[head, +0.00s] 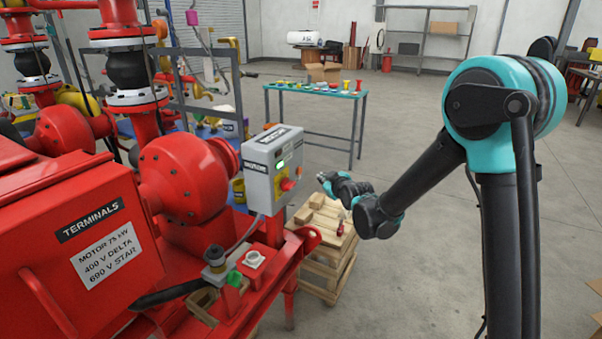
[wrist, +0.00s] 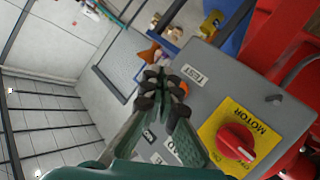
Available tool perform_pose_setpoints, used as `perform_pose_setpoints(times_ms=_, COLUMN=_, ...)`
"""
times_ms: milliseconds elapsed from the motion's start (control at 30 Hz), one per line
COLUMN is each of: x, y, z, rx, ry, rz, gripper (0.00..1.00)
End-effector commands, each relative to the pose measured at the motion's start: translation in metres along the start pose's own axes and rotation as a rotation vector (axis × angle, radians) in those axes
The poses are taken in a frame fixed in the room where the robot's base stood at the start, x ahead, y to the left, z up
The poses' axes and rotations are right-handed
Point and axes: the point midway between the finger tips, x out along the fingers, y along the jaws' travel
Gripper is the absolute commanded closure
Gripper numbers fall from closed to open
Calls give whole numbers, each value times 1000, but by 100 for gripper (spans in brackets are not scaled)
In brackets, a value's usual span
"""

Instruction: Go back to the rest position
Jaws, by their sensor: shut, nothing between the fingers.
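My gripper (head: 323,178) is at the end of my teal and black arm, just right of a grey motor control box (head: 262,185) in the head view. In the wrist view my gripper (wrist: 163,92) has its fingertips together with nothing between them. Behind it is the grey box (wrist: 222,88) with a red rotary switch (wrist: 236,142) on a yellow MOTOR plate. The fingers overlap the box in the wrist view; a touch cannot be told.
The red pump skid (head: 90,230) fills the left. A wooden pallet stack (head: 325,265) stands below my gripper. A teal-edged table (head: 318,92) with small coloured parts stands behind. The grey floor (head: 420,270) to the right is mostly clear.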

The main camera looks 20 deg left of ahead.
Motion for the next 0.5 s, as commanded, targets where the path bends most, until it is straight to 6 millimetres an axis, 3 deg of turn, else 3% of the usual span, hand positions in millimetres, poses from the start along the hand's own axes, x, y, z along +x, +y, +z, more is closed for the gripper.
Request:
perform_pose_setpoints(times_ms=333, x=-4, y=5, z=4, rx=7, ry=-11, rz=3, gripper=100)
perform_pose_setpoints(times_ms=500, x=-41, y=44, z=38, rx=76, ry=-116, rz=26, gripper=100)
